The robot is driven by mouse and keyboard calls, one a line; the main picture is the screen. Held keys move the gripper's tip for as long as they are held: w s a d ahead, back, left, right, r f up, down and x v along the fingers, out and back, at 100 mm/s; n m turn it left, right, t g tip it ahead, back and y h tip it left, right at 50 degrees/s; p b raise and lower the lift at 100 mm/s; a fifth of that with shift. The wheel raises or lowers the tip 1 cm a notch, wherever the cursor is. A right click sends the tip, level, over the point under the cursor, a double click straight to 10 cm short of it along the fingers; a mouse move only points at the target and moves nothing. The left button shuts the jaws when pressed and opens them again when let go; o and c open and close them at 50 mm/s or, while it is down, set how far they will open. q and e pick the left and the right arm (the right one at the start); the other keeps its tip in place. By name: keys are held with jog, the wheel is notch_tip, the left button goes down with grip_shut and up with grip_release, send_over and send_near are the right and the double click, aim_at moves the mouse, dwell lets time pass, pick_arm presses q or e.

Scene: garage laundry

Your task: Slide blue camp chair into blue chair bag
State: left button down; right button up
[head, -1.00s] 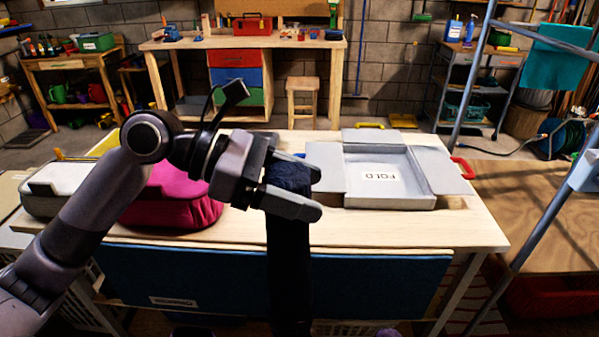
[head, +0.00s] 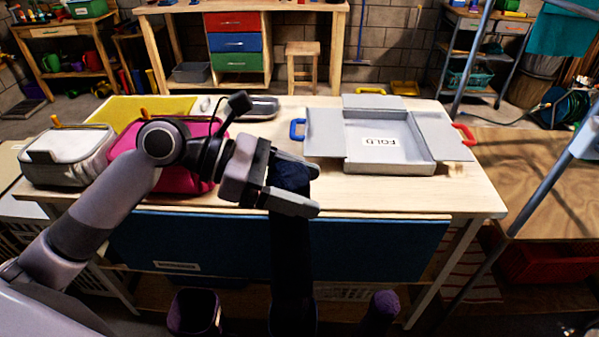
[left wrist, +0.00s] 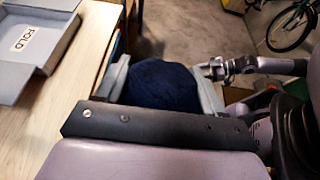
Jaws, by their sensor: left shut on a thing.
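My left gripper (head: 296,188) is shut on the dark navy top of the folded blue camp chair (head: 290,178). The chair hangs upright below it as a long dark shape, in front of the table's near edge. In the left wrist view the rounded navy top (left wrist: 162,84) sits between the two grey fingers. The chair's lower end is cut off by the head view's bottom edge. I cannot make out the blue chair bag. What looks like my right gripper (left wrist: 217,69) shows small behind the chair in the left wrist view; its fingers are unclear.
A dark purple open-topped tube (head: 194,312) and another purple-topped item (head: 380,308) stand low on either side of the chair. The table (head: 440,202) holds a grey FOLD box (head: 432,160), a pink case (head: 125,165) and a grey case (head: 65,160). A blue panel (head: 380,250) hangs along its front.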

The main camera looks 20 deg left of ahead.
aim_at(310, 244)
pick_arm(q)
jog(key=shift+f, duration=6.75)
notch_tip(310, 244, down, 19)
jog(key=b, duration=1.6)
jog(key=shift+f, duration=0.25)
